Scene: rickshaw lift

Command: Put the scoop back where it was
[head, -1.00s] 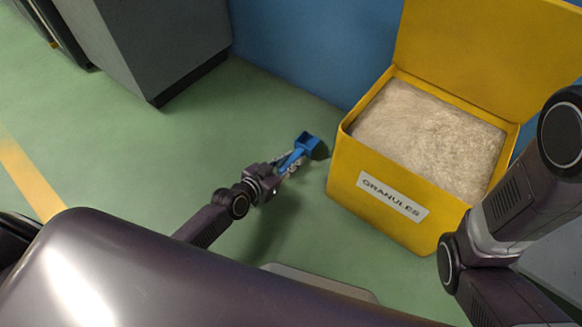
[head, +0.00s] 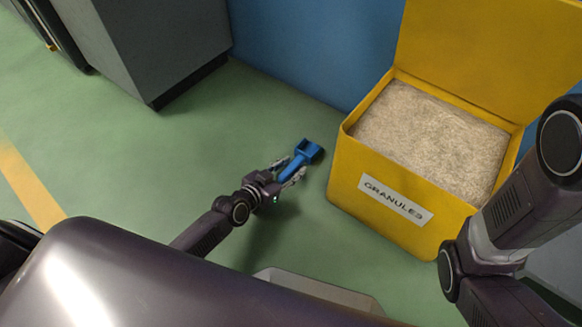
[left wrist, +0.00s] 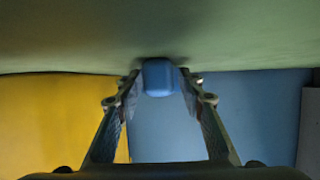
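The blue scoop (head: 305,153) lies on the green floor left of the yellow granule bin, its square cup pointing away from me. Its handle end shows as a blue block (left wrist: 160,78) in the left wrist view, against the floor with a dark contact shadow. My left gripper (head: 285,170) is low over the floor at the handle end. Its fingers are spread on both sides of the handle, and in the left wrist view (left wrist: 160,95) narrow gaps show between the fingers and the blue block. My right gripper is out of view; only my right arm's links show.
The yellow bin (head: 375,220), lid raised and full of pale granules (head: 430,130), stands just right of the scoop. A blue wall (head: 300,50) is behind. A grey cabinet (head: 150,45) stands at the back left. The floor left of the scoop is clear.

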